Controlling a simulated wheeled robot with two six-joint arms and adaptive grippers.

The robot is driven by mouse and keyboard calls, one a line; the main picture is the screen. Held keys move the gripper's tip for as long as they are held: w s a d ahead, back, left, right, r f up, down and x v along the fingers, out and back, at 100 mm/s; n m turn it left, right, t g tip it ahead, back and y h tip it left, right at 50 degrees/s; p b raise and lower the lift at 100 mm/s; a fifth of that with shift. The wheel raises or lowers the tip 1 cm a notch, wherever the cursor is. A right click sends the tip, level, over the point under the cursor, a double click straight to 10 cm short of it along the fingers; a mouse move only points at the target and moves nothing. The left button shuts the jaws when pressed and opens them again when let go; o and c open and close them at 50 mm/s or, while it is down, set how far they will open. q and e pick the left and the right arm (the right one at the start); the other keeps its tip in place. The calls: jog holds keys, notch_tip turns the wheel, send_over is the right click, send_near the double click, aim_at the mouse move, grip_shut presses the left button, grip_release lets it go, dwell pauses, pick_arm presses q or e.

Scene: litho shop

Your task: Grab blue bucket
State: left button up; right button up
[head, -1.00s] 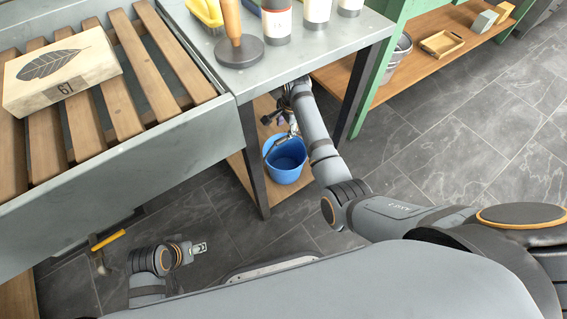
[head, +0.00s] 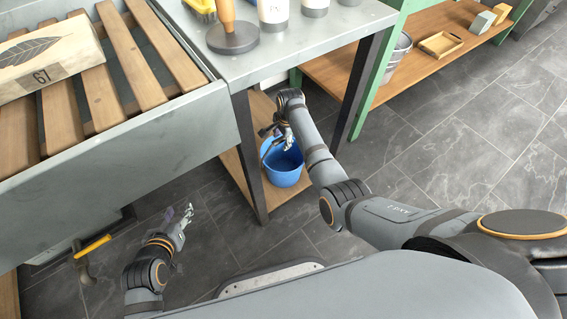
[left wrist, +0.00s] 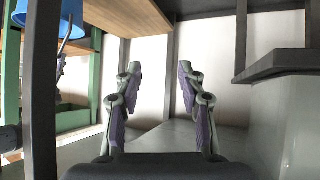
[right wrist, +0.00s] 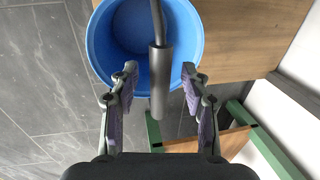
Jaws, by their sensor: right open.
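The blue bucket (head: 284,172) stands on the low wooden shelf under the grey table in the head view. In the right wrist view the bucket (right wrist: 103,50) is seen from above, and its dark grey handle grip (right wrist: 160,85) runs between my open fingers. My right gripper (head: 282,140) is over the bucket; its fingers (right wrist: 157,80) are apart on either side of the grip, and contact is not visible. My left gripper (head: 185,222) is open and empty, low in front of the table; it also shows in the left wrist view (left wrist: 160,75). The bucket (left wrist: 45,20) is at that view's top left.
The grey table (head: 310,35) stands above the bucket, with a dark leg (head: 250,155) in front of the shelf (head: 235,170). A slatted bench (head: 100,80) is to the left. Open floor (head: 480,130) lies to the right.

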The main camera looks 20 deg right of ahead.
pick_arm(q)
jog(key=shift+t, duration=0.9)
jog(key=w+r, duration=0.2)
jog(key=r, duration=0.1)
jog(key=shift+w+a+r, duration=0.1)
jog(key=shift+w+a, duration=0.05)
jog(key=shift+w, duration=0.1)
pick_arm(e)
jog(key=shift+f, duration=0.35)
jog(key=shift+c, duration=0.2)
grip_shut()
jog(key=shift+w, duration=0.1)
